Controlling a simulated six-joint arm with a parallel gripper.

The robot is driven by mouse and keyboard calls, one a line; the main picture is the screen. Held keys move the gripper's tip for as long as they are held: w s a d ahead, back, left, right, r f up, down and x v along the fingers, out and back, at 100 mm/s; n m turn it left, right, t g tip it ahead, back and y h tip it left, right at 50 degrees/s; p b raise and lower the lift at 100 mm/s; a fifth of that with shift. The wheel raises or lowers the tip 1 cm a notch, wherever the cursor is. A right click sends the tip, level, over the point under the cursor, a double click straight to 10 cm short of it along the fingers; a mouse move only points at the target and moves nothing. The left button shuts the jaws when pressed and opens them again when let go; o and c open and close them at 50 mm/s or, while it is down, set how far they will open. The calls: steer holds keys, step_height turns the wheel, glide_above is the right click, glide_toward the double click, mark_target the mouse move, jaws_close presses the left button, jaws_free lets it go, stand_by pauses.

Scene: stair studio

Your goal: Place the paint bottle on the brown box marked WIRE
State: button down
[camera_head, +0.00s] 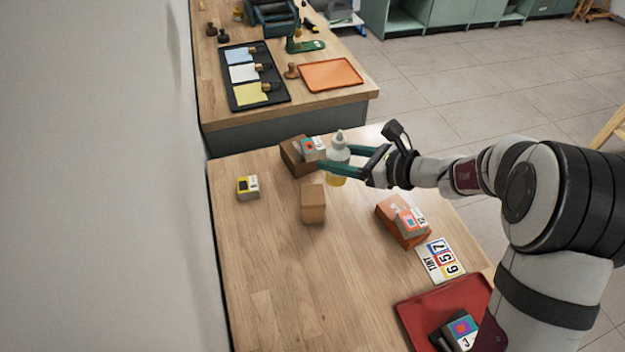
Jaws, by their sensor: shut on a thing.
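The paint bottle (338,150) is pale with a pointed nozzle and a yellow lower part. My gripper (343,160) has its teal fingers shut on it from the right and holds it upright. I cannot tell how far its base is above the table. A dark brown box (291,160) stands just left of the bottle with a small colourful carton (313,149) at its top right. A plain lighter brown box (313,204) stands nearer. An orange-brown box (395,232) stands to the right with another carton (411,220) on it. No WIRE marking is readable on any box.
A small yellow-and-black carton (248,187) stands at left. A card with numbers (440,260) and a red tray (418,317) holding a dark item lie at front right. The front left tabletop is clear. A second table with an orange tray (331,75) is behind.

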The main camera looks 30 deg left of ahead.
steer(key=a+f, duration=0.1)
steer(key=f, duration=0.1)
steer(key=a+f, duration=0.4)
steer(key=shift+s+a+f, duration=0.15)
steer(key=shift+s+f, duration=0.05)
steer(key=shift+s, duration=0.2)
steer(key=shift+f, duration=0.4)
steer(key=shift+f, duration=0.2)
steer(key=shift+c, duration=1)
jaws_free()
